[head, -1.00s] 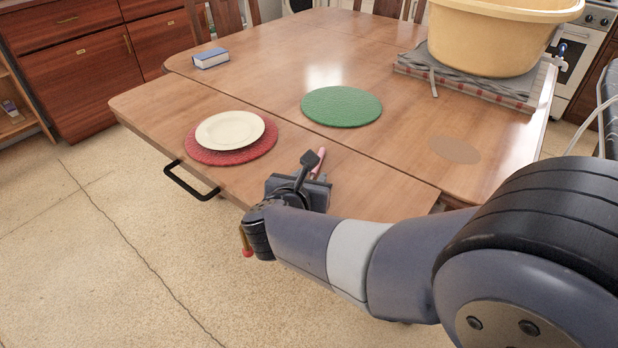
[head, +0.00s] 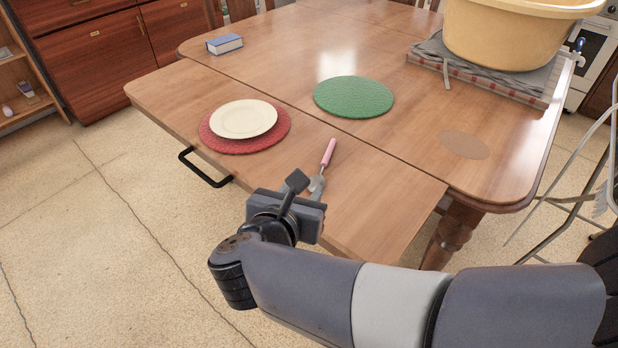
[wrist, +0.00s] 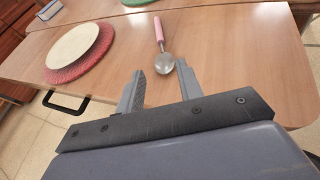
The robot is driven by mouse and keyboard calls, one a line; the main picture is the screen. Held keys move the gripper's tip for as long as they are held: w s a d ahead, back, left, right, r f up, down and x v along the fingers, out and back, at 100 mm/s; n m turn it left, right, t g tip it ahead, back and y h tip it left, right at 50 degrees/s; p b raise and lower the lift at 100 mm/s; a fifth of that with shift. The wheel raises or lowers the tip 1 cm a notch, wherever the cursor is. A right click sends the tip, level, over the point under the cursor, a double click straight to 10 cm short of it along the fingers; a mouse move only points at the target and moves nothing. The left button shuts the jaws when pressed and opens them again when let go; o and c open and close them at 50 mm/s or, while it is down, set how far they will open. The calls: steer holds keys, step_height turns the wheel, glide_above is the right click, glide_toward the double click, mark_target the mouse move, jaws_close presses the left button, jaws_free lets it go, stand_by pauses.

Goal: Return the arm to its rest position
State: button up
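My gripper (wrist: 161,88) is open in the wrist view, its two grey fingers apart with nothing between them. My arm reaches in from the lower right, bent at the wrist. A spoon with a pink handle (head: 328,152) lies on the table just beyond the gripper. In the wrist view the spoon's bowl (wrist: 165,64) shows past the fingertips.
A cream plate (head: 244,119) sits on a red mat (head: 283,133) at the left. A green mat (head: 353,97), a blue book (head: 224,44) and a yellow tub (head: 520,35) are on the table. A black handle (head: 205,177) juts from the front edge. Floor at the lower left is clear.

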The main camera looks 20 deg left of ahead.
mark_target(322, 169)
steer(key=shift+s, duration=0.2)
steer(key=b+x, duration=0.3)
steer(key=x, duration=0.9)
steer(key=shift+w+f, duration=0.15)
steer(key=shift+f, duration=0.05)
steer(key=shift+r+p, duration=0.55)
steer(key=shift+r, duration=0.5)
steer(key=shift+f, duration=0.1)
